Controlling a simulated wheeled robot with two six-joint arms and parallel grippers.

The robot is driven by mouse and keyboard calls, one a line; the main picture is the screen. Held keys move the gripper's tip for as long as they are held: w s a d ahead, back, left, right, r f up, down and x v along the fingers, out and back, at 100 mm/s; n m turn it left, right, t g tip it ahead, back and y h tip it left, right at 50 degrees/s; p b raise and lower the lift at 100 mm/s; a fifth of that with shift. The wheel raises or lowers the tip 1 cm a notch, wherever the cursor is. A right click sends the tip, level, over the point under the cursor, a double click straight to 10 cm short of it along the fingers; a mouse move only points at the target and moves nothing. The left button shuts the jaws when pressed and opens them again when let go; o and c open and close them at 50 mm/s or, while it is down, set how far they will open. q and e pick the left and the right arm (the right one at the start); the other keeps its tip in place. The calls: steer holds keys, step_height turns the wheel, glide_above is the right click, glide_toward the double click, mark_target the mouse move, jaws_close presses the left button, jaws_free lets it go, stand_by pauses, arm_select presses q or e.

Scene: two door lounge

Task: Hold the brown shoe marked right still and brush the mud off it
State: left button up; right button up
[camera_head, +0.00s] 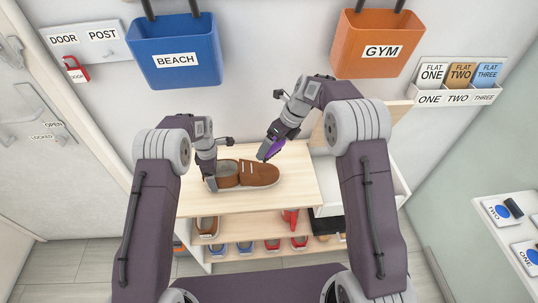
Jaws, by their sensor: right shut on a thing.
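A brown shoe (257,175) with pale laces stands on the light wooden bench top (292,200), toe to the right. No mark or mud can be made out on it at this size. My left gripper (211,184) is at the heel end of the shoe, and its fingers partly hide the heel; I cannot tell how far they are apart. My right gripper (275,140) is shut on a purple brush (271,149), held just above the toe end. The bristles cannot be made out.
Several shoes stand on the shelf (253,228) below. A blue BEACH bin (174,62) and orange GYM bin (377,52) hang on the wall behind. A white open compartment (330,209) is right of the bench top.

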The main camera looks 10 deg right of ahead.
arm_select(q)
steer(key=o, duration=1.2)
steer(key=shift+w, duration=0.1)
arm_select(e)
steer(key=shift+w, duration=0.1)
arm_select(q)
step_height(320, 180, up, 12)
steer(key=shift+f, duration=0.1)
